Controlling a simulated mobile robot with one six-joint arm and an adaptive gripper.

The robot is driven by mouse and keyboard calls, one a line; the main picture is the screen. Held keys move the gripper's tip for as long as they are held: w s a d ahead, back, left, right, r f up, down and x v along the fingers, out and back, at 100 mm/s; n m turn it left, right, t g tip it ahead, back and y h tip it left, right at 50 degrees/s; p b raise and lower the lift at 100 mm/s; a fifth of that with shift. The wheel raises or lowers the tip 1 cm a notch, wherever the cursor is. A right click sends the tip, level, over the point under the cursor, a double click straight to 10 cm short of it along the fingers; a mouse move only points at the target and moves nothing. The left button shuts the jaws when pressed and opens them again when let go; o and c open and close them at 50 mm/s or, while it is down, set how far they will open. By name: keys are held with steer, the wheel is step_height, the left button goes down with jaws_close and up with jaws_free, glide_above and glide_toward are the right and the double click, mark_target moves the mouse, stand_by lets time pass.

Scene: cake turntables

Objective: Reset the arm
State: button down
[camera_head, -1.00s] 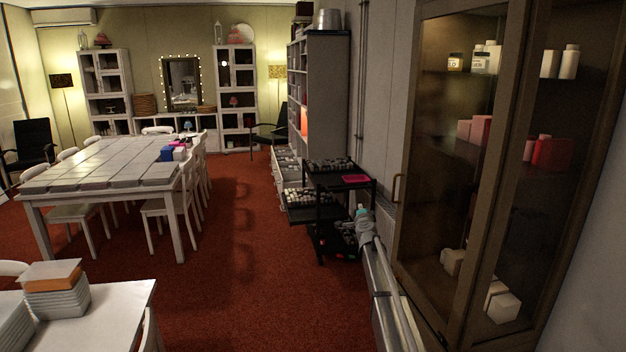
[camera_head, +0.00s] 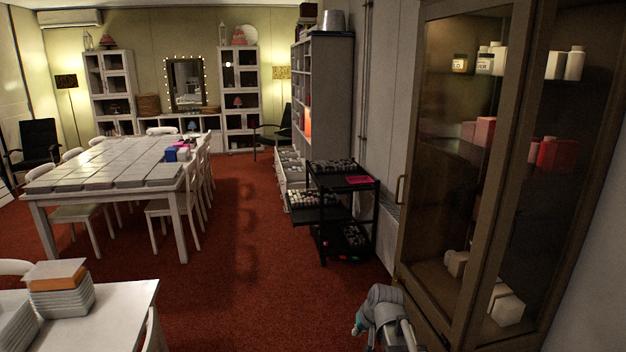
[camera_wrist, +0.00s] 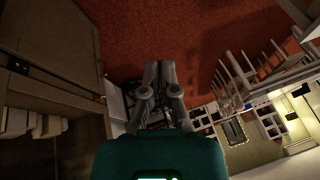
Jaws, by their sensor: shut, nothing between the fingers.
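My gripper (camera_wrist: 159,70) shows in the wrist view, its two grey fingers close together and empty. Carpet and furniture show beyond the fingertips, and they touch nothing that I can see. In the head view my arm (camera_head: 384,312) is folded low at the bottom edge, just left of the brown glass cabinet (camera_head: 405,215). The fingers cannot be made out there.
A black cart (camera_head: 364,215) with trays stands ahead, beside a tall grey shelf (camera_head: 331,95). A long white table (camera_head: 60,198) with chairs is at left, and a nearer white table (camera_head: 115,320) at bottom left. The red carpet (camera_head: 260,270) between is clear.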

steer(key=s+d+f+g+h, duration=0.1)
steer(key=s+d+g, duration=0.1)
steer(key=s, duration=0.5)
steer(key=s+d+g+h, duration=0.2)
steer(key=s, duration=0.5)
steer(key=shift+s+d+f+n, duration=0.15)
steer(key=shift+d+f+n, duration=0.1)
steer(key=shift+f+n, duration=0.1)
